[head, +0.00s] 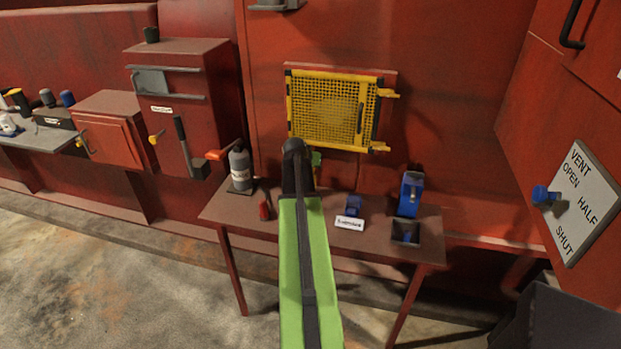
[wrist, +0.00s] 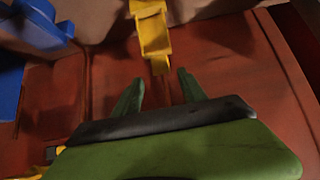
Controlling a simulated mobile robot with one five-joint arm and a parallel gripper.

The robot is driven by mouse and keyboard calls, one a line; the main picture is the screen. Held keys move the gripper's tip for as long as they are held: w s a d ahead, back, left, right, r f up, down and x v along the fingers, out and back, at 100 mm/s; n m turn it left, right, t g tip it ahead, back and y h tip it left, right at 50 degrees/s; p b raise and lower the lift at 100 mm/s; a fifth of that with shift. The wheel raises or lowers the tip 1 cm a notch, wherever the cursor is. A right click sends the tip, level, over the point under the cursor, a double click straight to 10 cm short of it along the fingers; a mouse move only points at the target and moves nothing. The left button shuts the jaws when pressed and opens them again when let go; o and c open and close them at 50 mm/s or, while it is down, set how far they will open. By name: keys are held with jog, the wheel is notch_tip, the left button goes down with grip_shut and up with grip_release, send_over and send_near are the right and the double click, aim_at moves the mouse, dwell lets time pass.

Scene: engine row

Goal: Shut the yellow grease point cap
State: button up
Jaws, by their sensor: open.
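In the wrist view a yellow hinged-looking piece (wrist: 153,36), which appears to be the grease point cap, stands at the top centre. Its narrow end points down towards my gripper (wrist: 157,84). My gripper is open, with its two green fingers apart and nothing between them. The yellow piece is just beyond the fingertips, roughly in line with the gap; I cannot tell whether they touch. In the head view my arm reaches over the bench towards the red wall and hides the cap. Only a bit of green gripper (head: 316,160) shows beside the dark wrist.
A yellow mesh guard (head: 325,108) hangs on the wall just above my arm. The bench (head: 285,212) carries a grey bottle (head: 240,170), a labelled blue item (head: 353,205) and a tall blue item (head: 411,190). A blue thing (wrist: 35,28) is close at left in the wrist view.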

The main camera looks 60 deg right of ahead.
jog(key=b+x, duration=0.2)
jog(key=x, duration=0.2)
jog(key=shift+d+f, duration=0.25)
grip_shut()
jog(key=shift+s, duration=0.15)
dwell(1.0)
